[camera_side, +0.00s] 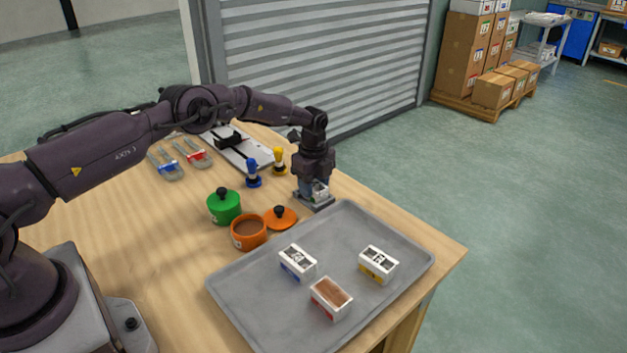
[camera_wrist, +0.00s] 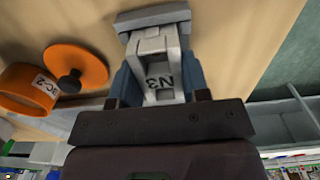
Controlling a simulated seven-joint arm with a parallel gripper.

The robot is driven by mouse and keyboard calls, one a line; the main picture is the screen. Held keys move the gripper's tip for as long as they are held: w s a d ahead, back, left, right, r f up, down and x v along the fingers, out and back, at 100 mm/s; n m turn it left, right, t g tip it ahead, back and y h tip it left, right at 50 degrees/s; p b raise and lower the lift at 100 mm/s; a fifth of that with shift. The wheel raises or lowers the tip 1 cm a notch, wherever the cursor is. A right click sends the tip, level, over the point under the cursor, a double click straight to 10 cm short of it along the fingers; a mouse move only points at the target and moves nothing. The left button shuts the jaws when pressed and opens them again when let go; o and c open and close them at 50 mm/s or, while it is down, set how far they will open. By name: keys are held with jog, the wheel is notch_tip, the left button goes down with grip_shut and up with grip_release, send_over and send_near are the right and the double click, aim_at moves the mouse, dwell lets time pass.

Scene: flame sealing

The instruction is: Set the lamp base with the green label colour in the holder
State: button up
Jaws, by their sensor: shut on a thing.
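My gripper (camera_side: 313,185) is shut on a white lamp base (camera_side: 320,189), down at the grey holder (camera_side: 318,206) by the table's far right edge. In the wrist view my gripper (camera_wrist: 158,85) has its blue-grey fingers on either side of the lamp base (camera_wrist: 160,50), which has dark characters on it. The grey holder (camera_wrist: 152,17) lies just beyond the lamp base there. The held lamp base's label colour is not clear. The fingers hide its lower part, so I cannot tell whether it rests fully in the holder.
A grey tray (camera_side: 240,300) carries lamp bases with blue (camera_side: 297,262), red (camera_side: 331,298) and yellow (camera_side: 378,264) labels. A green lidded pot (camera_side: 224,207), an open orange pot (camera_side: 248,232) and its lid (camera_side: 281,217) stand nearby. Blue (camera_side: 253,174) and yellow (camera_side: 279,161) handled tools stand behind.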

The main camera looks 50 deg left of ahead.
dwell(0.4)
jog(key=o, duration=1)
notch_tip(320, 180, up, 13)
jog(key=shift+f, duration=0.1)
